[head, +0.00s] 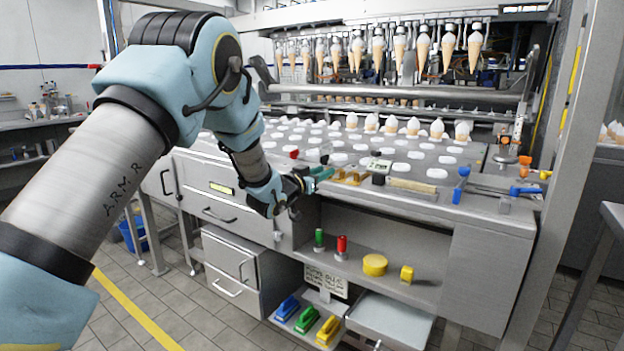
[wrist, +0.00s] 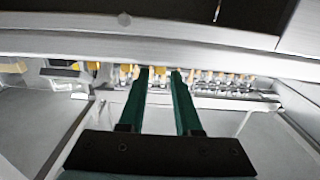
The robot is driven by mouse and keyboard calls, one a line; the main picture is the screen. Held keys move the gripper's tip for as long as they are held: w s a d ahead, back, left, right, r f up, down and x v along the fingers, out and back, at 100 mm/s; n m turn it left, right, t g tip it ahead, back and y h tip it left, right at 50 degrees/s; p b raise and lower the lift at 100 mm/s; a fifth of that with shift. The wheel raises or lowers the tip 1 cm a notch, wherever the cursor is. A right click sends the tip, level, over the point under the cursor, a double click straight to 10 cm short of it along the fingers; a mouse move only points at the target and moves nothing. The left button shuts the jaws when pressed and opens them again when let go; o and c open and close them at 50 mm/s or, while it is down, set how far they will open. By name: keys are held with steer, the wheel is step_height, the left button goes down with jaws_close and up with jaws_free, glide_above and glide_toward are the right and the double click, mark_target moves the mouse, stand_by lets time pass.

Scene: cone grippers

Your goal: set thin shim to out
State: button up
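I cannot pick out the thin shim for certain in either view; it may be too small or hidden. My gripper (wrist: 160,75) shows its two dark green fingers in the wrist view, apart, with nothing visible held between them. In the head view my gripper (head: 318,174) is at the front edge of the machine's metal worktop (head: 440,205), left of the middle. Whether it touches anything there I cannot tell.
Tan-handled tools (head: 353,178), a wooden-handled scraper (head: 413,186) and blue-handled tools (head: 461,184) lie along the worktop's front. The shelf below holds a yellow round tub (head: 375,265) and green and red bottles. Cones (head: 423,48) hang in a row above.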

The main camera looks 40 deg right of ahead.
steer(key=b+v, duration=0.1)
steer(key=v, duration=0.8)
steer(key=shift+b, duration=0.35)
steer(key=shift+a, duration=0.15)
steer(key=w+a+n+t+y+p, duration=0.15)
steer(key=w+a+y, duration=0.25)
steer(key=a, duration=0.6)
steer(key=w+a+n+t+y+p, duration=0.1)
steer(key=w+a+n+y+p, duration=0.15)
steer(key=w+a, duration=0.45)
steer(key=w+a+n+t+y+p, duration=0.1)
steer(key=w+a+n+t+y, duration=0.3)
steer(key=a, duration=0.8)
steer(key=s+a+n+g+y+p, duration=0.2)
steer(key=s+a+g+y, duration=0.25)
steer(key=a, duration=0.65)
steer(key=s+a+n+g+y+p, duration=0.2)
steer(key=s+a+g, duration=0.3)
steer(key=s+a, duration=1)
steer(key=shift+s+a+f+n+p, duration=0.25)
steer(key=shift+s+n, duration=0.25)
steer(key=shift+n, duration=0.4)
